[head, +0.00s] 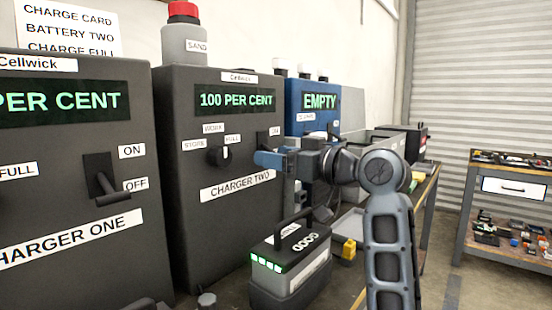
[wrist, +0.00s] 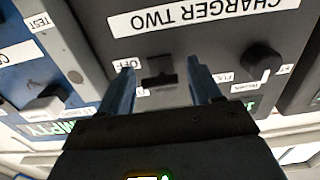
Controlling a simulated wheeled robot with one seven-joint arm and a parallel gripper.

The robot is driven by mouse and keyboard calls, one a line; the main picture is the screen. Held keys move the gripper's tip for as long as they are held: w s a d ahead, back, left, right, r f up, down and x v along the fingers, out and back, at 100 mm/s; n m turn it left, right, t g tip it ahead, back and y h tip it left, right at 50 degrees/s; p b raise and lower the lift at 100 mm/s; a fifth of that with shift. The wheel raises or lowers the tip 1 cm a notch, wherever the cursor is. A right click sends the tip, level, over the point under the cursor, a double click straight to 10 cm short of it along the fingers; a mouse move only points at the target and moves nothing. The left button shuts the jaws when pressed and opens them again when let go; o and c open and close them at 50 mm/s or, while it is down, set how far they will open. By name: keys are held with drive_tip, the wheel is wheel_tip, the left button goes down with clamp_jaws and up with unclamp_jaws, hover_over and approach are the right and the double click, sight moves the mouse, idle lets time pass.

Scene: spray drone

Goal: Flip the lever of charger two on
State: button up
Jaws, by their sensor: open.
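Charger two (head: 215,240) is a dark box with a green "100 PER CENT" display (head: 236,99). It also shows upside down in the wrist view (wrist: 215,50). Its lever (wrist: 160,78) sits on a dark plate between my gripper's two fingers in the wrist view, close to the "OFF" label (wrist: 127,65). Which way the lever is tilted I cannot tell. In the head view my gripper (head: 268,158) hides the lever. My gripper is open around the lever in the wrist view (wrist: 161,64); contact is not clear.
Charger two's knob (head: 219,156) is left of my gripper. Charger one (head: 70,180) stands at the left with its lever (head: 108,190) by "OFF". A blue unit reading "EMPTY" (head: 320,101) stands beyond my gripper. A battery (head: 290,262) with green lights sits below.

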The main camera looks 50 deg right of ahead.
drive_tip(key=shift+w, duration=0.35)
drive_tip(key=c, duration=1)
drive_tip(key=shift+c, duration=0.2)
drive_tip(key=shift+r+p, duration=0.1)
drive_tip(key=shift+p, duration=0.2)
